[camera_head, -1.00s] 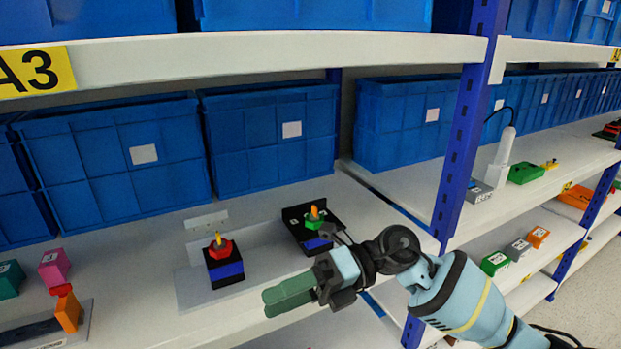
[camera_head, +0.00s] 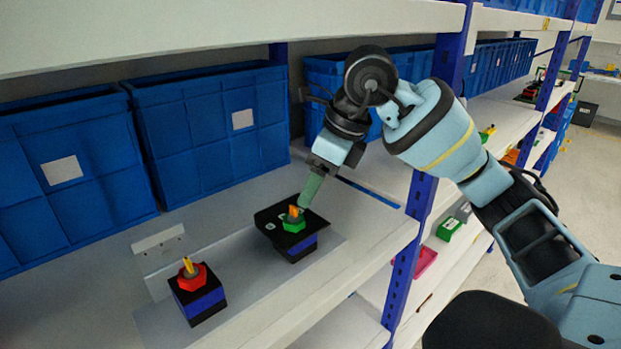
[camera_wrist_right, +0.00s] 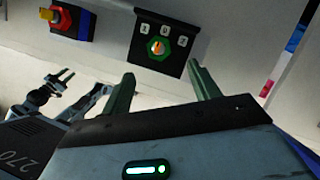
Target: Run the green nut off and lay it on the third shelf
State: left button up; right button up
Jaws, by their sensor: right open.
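The green nut (camera_head: 293,224) sits around an orange-tipped post on a black and blue switch block (camera_head: 294,246). It also shows in the right wrist view (camera_wrist_right: 157,47), in front of a black plate with number labels. My right gripper (camera_head: 305,198) points down at the nut from above. Its two green fingers (camera_wrist_right: 163,85) are apart with nothing between them in the right wrist view. Whether a finger touches the nut I cannot tell. My left gripper (camera_wrist_right: 60,79) shows small in the right wrist view, too small to judge its jaws.
A second block with a red nut (camera_head: 190,276) stands to the left on the same white shelf (camera_head: 90,285). Large blue bins (camera_head: 205,135) line the back. A blue upright (camera_head: 420,195) is to the right, with lower shelves beyond. A shelf board (camera_head: 200,30) runs above.

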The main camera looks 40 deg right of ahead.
aim_at(296, 215)
jog(key=shift+f, duration=0.35)
jog(key=shift+x, duration=3.55)
pick_arm(q)
jog(key=shift+s+f, duration=0.1)
jog(key=shift+s, duration=0.05)
pick_arm(e)
jog(key=shift+w+a, duration=0.1)
jog(key=shift+a, duration=0.05)
